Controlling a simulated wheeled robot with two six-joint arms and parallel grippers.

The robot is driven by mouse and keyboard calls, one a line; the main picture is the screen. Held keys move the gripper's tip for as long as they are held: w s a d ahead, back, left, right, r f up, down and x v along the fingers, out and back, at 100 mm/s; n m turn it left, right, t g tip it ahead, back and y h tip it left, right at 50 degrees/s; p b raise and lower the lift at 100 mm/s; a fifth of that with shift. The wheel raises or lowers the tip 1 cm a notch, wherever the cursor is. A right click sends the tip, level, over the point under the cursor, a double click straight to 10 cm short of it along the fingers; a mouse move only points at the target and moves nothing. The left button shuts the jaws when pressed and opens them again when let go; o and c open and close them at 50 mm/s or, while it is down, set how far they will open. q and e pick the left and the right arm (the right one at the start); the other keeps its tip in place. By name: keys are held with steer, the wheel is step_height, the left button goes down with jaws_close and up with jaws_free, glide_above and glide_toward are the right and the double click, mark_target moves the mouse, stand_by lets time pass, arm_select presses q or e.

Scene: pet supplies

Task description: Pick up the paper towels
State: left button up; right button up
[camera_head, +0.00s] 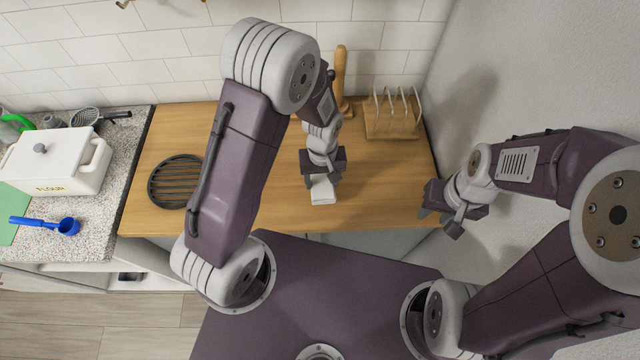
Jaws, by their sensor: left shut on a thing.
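A small white block (322,193), which looks like the paper towels, is at the front part of the wooden counter (375,190). My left gripper (323,178) is above it, pointing down, shut on its upper part. I cannot tell whether the block touches the counter or is just above it. My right gripper (439,222) is at the counter's right front corner, empty, with its fingers apart.
A round dark trivet (175,181) lies left on the counter. A wooden rack (391,122) and an upright wooden handle (340,72) stand at the back. A white flour canister (50,165) and a blue scoop (66,226) are on the speckled counter at left.

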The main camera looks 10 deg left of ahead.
arm_select(q)
steer(key=s+d+r+b, duration=0.1)
steer(key=s+d+r, duration=0.5)
steer(key=s+d, duration=0.1)
steer(key=shift+s+d, duration=0.25)
